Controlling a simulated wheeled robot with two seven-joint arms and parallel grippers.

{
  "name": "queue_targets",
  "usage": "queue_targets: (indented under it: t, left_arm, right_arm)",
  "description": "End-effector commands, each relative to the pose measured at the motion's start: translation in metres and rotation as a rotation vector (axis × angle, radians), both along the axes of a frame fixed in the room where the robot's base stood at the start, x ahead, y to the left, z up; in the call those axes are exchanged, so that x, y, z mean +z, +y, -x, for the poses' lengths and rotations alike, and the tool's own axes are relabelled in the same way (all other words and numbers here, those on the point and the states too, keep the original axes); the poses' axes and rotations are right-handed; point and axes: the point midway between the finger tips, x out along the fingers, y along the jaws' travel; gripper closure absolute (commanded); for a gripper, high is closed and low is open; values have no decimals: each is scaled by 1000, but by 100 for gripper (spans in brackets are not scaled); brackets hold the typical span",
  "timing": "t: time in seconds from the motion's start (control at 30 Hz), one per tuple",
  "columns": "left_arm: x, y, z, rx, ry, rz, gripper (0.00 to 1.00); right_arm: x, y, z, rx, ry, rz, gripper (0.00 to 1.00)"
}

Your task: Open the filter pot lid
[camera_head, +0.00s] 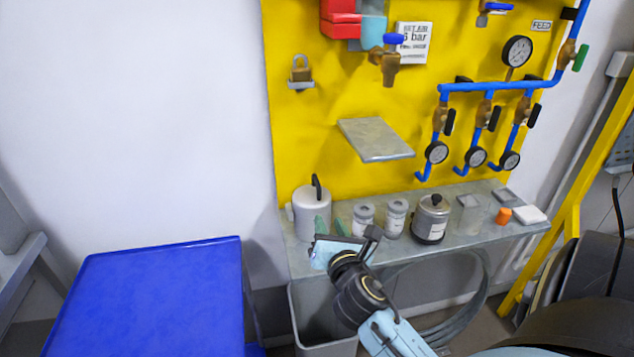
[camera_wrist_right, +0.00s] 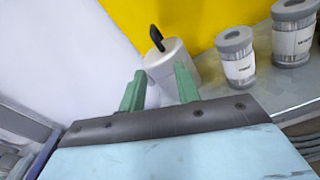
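A light grey cylindrical pot (camera_head: 308,204) stands at the left end of the grey shelf, with an upright black handle (camera_head: 316,187) on its top. I take it to be the filter pot; its lid looks closed. In the right wrist view the pot (camera_wrist_right: 168,58) is just beyond the fingertips, with its black handle (camera_wrist_right: 157,38) above and between them. My right gripper (camera_head: 331,226) is in front of the pot, below the handle. Its two green fingers (camera_wrist_right: 160,86) are apart with nothing between them. I cannot tell whether a finger touches the pot. My left gripper is not in view.
On the shelf (camera_head: 385,248), right of the pot, stand two small labelled jars (camera_head: 396,218), a steel pot with black lid (camera_head: 432,218) and an orange item (camera_head: 503,215). A small grey ledge (camera_head: 376,139) juts out above. A blue-topped table (camera_head: 150,295) is at left.

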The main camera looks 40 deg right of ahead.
Motion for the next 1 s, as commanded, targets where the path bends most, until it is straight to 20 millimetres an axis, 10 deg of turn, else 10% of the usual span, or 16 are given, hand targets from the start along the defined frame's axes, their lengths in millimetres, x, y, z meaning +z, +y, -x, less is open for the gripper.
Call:
queue_targets:
  t: [1.0]
  left_arm:
    - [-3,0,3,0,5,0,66]
  right_arm:
    - [20,-67,-117,5,14,162,68]
